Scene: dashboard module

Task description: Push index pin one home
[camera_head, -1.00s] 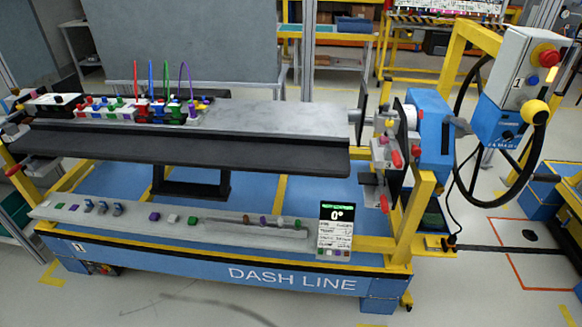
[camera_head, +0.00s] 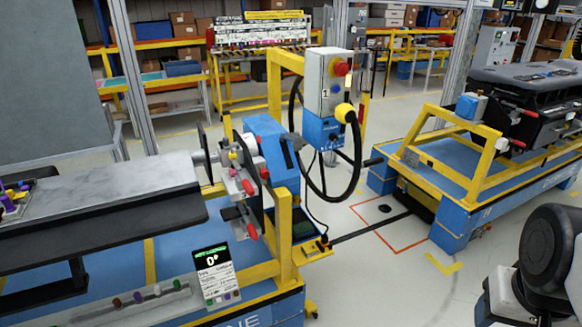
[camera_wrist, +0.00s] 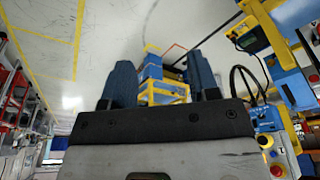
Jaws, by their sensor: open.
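Red-handled pins show on the index unit at the right end of the dash fixture. One red handle (camera_head: 248,187) sticks out near the upper plate, and another red handle (camera_head: 252,232) sits lower. I cannot tell which is index pin one, or how deep either sits. A blue housing (camera_head: 268,140) stands just right of the plate. My gripper (camera_wrist: 158,62) is open and empty in the wrist view, its two blue-grey fingers wide apart over the floor. The gripper is not seen in the head view; only part of my arm shows at the lower right.
A control box (camera_head: 325,85) with a red button and a handwheel (camera_head: 355,165) stands beside the index unit. A small display (camera_head: 214,272) reads 0° on the front rail. A second blue and yellow cart (camera_head: 450,215) stands right. Clear floor (camera_head: 375,285) lies between.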

